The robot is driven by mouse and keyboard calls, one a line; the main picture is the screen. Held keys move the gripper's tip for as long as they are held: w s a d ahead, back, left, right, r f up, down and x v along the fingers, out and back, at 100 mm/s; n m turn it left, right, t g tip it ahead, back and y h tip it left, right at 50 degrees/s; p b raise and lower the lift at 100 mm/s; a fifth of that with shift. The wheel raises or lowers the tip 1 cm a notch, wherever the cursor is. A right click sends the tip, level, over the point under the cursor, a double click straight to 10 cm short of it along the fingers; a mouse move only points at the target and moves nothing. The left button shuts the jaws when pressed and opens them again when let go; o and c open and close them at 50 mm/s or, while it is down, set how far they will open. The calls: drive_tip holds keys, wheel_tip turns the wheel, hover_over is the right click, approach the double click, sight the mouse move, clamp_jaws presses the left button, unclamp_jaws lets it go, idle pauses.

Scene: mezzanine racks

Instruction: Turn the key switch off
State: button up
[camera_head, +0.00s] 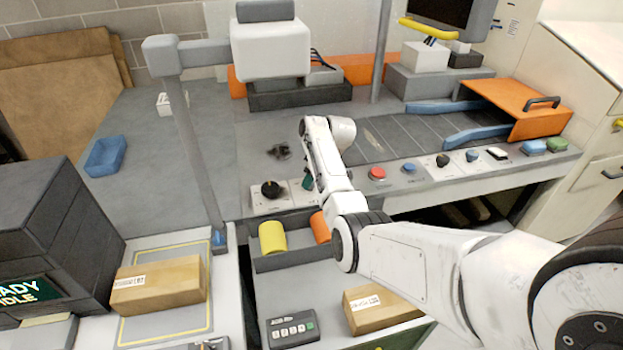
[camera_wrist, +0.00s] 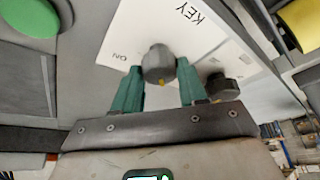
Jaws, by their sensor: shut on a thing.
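The key switch (camera_wrist: 158,62) is a grey knob with a small yellow mark on a white plate (camera_wrist: 125,35) lettered KEY and ON. In the wrist view, the yellow mark is on the knob's side toward my palm, away from the ON lettering. My gripper (camera_wrist: 160,68) has its green fingers on both sides of the knob and is shut on it. In the head view my gripper (camera_head: 307,182) reaches down to the front control panel, and my arm hides the key switch.
A black knob (camera_head: 270,188) stands left of my gripper on the panel. A red button (camera_head: 377,173) and a blue knob (camera_head: 408,168) are to the right. A yellow cylinder (camera_head: 272,237) and an orange one (camera_head: 320,227) sit in the bin below. A grey post (camera_head: 197,150) rises at left.

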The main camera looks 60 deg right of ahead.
idle(0.3)
drive_tip(key=o, duration=1.1)
drive_tip(key=shift+c, duration=0.2)
drive_tip(key=v, duration=1)
drive_tip(key=shift+r+b, duration=0.4)
drive_tip(key=shift+s, duration=0.1)
